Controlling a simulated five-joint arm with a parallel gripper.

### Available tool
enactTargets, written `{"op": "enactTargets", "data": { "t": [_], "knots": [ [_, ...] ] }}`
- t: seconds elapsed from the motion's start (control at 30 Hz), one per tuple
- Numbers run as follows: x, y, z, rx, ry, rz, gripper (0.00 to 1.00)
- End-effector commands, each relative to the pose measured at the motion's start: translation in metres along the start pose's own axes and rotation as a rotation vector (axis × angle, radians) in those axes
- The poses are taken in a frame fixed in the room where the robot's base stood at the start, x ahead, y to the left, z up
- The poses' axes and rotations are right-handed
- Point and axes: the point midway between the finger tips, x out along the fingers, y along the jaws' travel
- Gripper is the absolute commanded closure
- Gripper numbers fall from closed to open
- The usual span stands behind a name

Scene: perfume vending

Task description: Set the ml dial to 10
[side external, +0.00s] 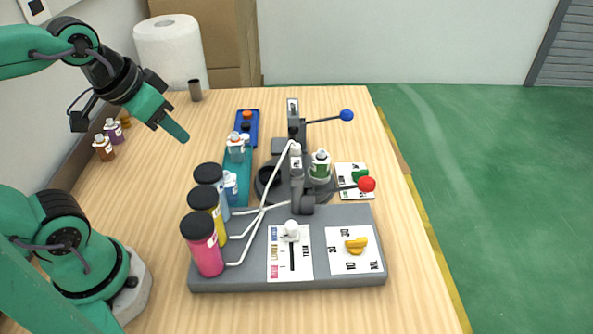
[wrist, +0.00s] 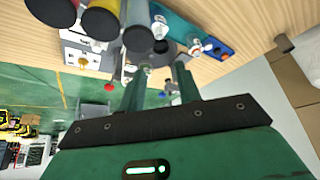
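The ml dial is a yellow knob (side external: 356,245) on a white card (side external: 337,237) printed with numbers, at the right end of the grey base (side external: 220,283). Its grip lies roughly crosswise in the side view; I cannot tell which number it points to. The knob also shows small at the upper left of the wrist view (wrist: 83,62). My gripper (side external: 180,132) is raised at the upper left, well away from the dial. In the wrist view my gripper (wrist: 159,68) has its two green fingers apart, with nothing held between them.
Pink (side external: 203,245), yellow (side external: 206,212) and blue (side external: 212,182) capped bottles stand left of the dial. A white slider knob (side external: 291,230) sits beside it. Levers with red (side external: 367,184) and blue (side external: 347,115) balls stand behind. A green-labelled bottle (side external: 320,166) stands in the machine. Front-right table is clear.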

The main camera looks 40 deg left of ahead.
Motion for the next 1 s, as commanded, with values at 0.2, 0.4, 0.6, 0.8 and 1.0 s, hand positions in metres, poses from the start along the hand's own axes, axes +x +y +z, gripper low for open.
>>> {"op": "enactTargets", "data": {
  "t": [0.2, 0.4, 0.6, 0.8, 1.0],
  "knots": [
    [-0.001, 0.010, -0.021, 0.044, -0.055, 0.019, 0.66],
    [0.001, 0.028, -0.050, 0.109, -0.135, 0.042, 0.66],
    [0.009, 0.050, -0.080, 0.181, -0.217, 0.063, 0.66],
    [0.021, 0.076, -0.106, 0.254, -0.298, 0.080, 0.66],
    [0.039, 0.106, -0.128, 0.327, -0.379, 0.093, 0.66]
  ]
}}
